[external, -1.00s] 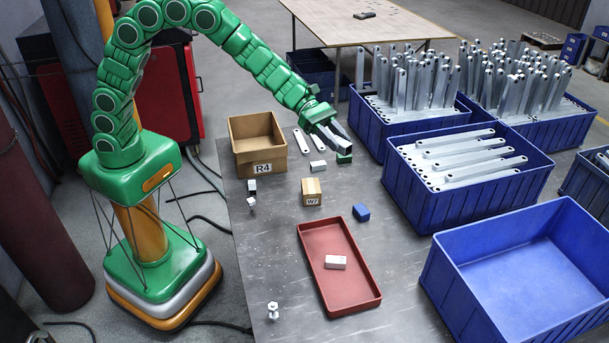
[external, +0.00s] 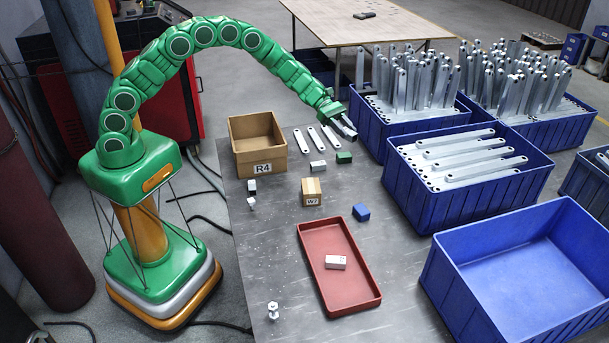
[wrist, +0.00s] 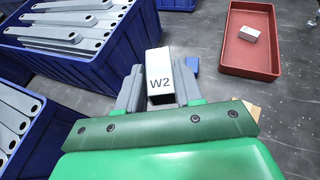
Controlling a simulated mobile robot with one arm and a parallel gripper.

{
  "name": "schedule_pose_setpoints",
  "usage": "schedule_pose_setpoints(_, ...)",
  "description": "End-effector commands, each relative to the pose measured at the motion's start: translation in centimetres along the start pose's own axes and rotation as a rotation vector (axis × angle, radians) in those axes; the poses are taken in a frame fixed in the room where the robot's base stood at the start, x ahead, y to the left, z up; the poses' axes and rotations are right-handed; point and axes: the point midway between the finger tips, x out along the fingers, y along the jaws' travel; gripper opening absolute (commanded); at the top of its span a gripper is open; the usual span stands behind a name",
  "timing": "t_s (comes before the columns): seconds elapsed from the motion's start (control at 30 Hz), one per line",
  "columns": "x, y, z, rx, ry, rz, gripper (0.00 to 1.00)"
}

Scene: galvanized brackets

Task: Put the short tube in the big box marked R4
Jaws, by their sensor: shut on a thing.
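My gripper (external: 346,131) is above the table's back part, near the corner of a blue crate. In the wrist view my gripper (wrist: 160,92) is shut on a short pale square tube marked W2 (wrist: 158,62). The tube sticks out between the fingers; its rear end is hidden. In the external view it is too small to tell from the fingers. The big cardboard box marked R4 (external: 243,162) stands open at the table's back left, to the left of my gripper. The part of its inside that shows looks empty.
Flat brackets (external: 318,138), a grey block (external: 317,167) and a green block (external: 344,158) lie between box and gripper. A small W7 box (external: 312,187), a blue block (external: 361,212) and a red tray (external: 310,240) are nearer. Blue crates (external: 400,205) stand right.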

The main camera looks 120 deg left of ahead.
Motion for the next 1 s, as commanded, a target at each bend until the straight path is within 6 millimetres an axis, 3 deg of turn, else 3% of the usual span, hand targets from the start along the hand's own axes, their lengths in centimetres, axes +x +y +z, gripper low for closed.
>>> schedule_pose_setpoints(0.2, -4.1, 3.2, -6.4, -0.002, 0.002, -0.003, 0.04)
schedule_pose_setpoints(0.5, -9.2, 5.6, -13.9, 0.002, 0.001, -0.011, 0.04)
schedule_pose_setpoints(0.73, -10.9, 6.1, -16.4, 0.007, 0.000, -0.016, 0.04)
schedule_pose_setpoints(1.0, -10.3, 6.1, -18.7, 0.005, 0.002, -0.016, 0.04)
